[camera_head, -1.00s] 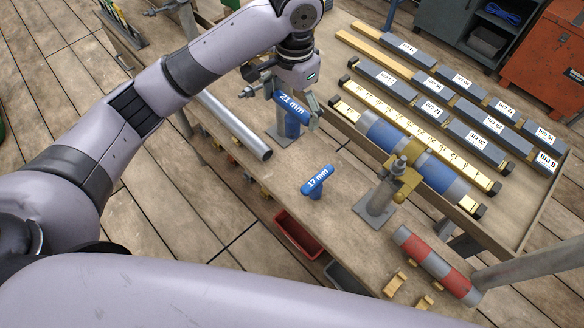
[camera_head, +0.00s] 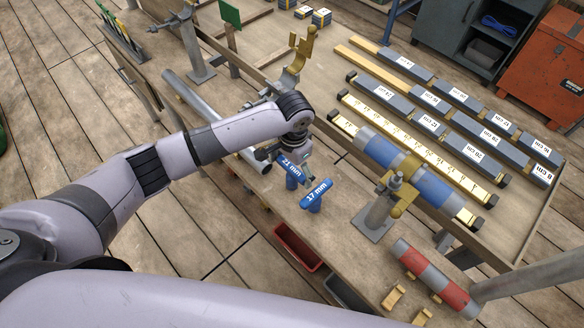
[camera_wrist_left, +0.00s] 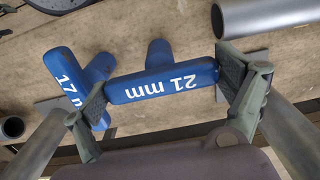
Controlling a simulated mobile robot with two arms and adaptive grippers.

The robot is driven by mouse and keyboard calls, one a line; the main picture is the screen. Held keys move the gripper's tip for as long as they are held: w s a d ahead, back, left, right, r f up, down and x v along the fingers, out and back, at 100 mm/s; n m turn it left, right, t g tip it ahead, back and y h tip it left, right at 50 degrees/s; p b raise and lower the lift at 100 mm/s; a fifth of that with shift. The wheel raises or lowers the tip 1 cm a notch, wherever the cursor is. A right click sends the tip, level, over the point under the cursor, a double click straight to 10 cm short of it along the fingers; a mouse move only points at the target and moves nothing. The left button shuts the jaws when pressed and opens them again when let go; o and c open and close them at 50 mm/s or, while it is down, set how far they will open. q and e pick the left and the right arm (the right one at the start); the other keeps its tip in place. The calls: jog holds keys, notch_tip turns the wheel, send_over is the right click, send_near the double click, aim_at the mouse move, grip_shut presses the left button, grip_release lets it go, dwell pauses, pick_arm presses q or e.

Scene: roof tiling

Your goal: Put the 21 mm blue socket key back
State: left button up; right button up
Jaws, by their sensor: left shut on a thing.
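The blue 21 mm socket key (camera_head: 291,166) is T-shaped, with its shaft pointing down. My left gripper (camera_head: 293,160) is shut on its handle. In the left wrist view the key (camera_wrist_left: 160,82) shows between the two fingers (camera_wrist_left: 168,95), one at each end of the handle. The blue 17 mm key (camera_head: 316,194) stands upright on the bench, close beside the held key. In the left wrist view its handle (camera_wrist_left: 62,72) lies near one finger; whether they touch is unclear. Whether the 21 mm shaft reaches the bench is also unclear. My right gripper is out of view.
A grey post with a brass clamp (camera_head: 378,215) stands right of the keys. A red-and-grey pipe (camera_head: 435,278) lies farther right, and a grey pipe (camera_head: 205,112) lies left. The bench (camera_head: 345,262) is clear in front.

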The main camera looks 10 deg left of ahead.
pick_arm(q)
jog(key=shift+f, duration=0.4)
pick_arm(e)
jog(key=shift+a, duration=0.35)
pick_arm(q)
jog(key=shift+f, duration=0.1)
jog(key=o, duration=1.6)
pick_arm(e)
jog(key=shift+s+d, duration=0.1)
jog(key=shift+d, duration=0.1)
pick_arm(q)
jog(key=shift+r, duration=0.2)
notch_tip(320, 180, up, 12)
jog(key=b, duration=0.1)
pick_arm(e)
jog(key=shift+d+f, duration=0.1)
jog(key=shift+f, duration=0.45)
pick_arm(q)
jog(key=shift+d+f, duration=0.15)
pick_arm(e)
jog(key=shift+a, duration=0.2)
